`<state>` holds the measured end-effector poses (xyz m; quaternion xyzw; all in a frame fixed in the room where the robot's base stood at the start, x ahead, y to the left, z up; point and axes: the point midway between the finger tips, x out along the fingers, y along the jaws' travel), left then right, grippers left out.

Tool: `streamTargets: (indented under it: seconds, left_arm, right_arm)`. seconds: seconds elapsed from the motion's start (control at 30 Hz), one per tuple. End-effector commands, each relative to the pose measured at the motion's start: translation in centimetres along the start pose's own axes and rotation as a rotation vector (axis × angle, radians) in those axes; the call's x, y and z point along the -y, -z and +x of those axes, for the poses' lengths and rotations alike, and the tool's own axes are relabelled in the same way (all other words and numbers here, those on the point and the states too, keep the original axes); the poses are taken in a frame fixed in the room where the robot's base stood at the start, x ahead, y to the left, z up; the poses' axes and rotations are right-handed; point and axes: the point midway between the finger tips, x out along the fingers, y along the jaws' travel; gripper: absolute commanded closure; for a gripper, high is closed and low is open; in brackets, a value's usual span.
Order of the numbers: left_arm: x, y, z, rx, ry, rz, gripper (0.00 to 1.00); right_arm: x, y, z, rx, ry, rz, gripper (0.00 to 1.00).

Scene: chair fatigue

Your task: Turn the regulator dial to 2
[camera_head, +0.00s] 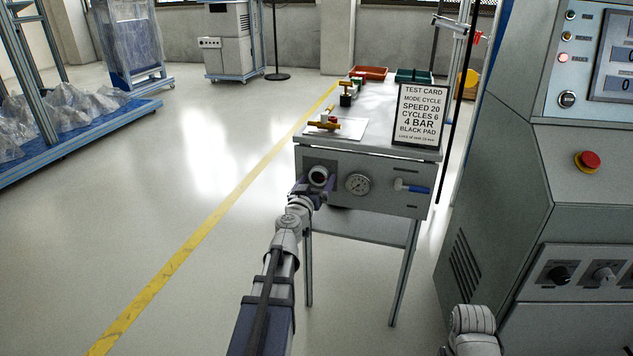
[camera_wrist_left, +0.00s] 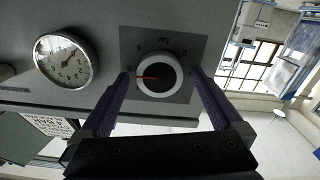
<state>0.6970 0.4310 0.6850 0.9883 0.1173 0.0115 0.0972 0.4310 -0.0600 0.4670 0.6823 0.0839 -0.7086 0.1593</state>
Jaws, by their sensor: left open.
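The regulator dial (camera_head: 318,175) is a round knob with a pale rim and dark centre on the left of the bench's front panel. My left gripper (camera_head: 316,186) is at the panel, open. In the left wrist view its purple fingers (camera_wrist_left: 160,84) stand on either side of the dial; I cannot tell whether they touch it. My right gripper is out of view.
A round gauge (camera_head: 357,184) and a blue-handled valve (camera_head: 412,187) sit right of the dial. A test card (camera_head: 418,115) stands on the bench (camera_head: 380,145), near brass fittings (camera_head: 326,122). A grey console (camera_head: 530,200) stands at the right. Open floor lies left.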

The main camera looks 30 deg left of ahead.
Motion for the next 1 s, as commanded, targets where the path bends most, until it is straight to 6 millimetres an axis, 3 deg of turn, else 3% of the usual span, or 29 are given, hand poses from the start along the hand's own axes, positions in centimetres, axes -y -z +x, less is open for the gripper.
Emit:
streamTargets:
  seconds: [0.27, 1.0]
  left_arm:
    - [-0.03, -0.01, 0.36, 0.0, 0.0, 0.0, 0.0]
    - [-0.03, -0.01, 0.34, 0.0, 0.0, 0.0, 0.82]
  right_arm:
    - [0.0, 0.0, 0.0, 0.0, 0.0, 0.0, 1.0]
    - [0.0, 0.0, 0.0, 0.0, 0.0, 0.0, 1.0]
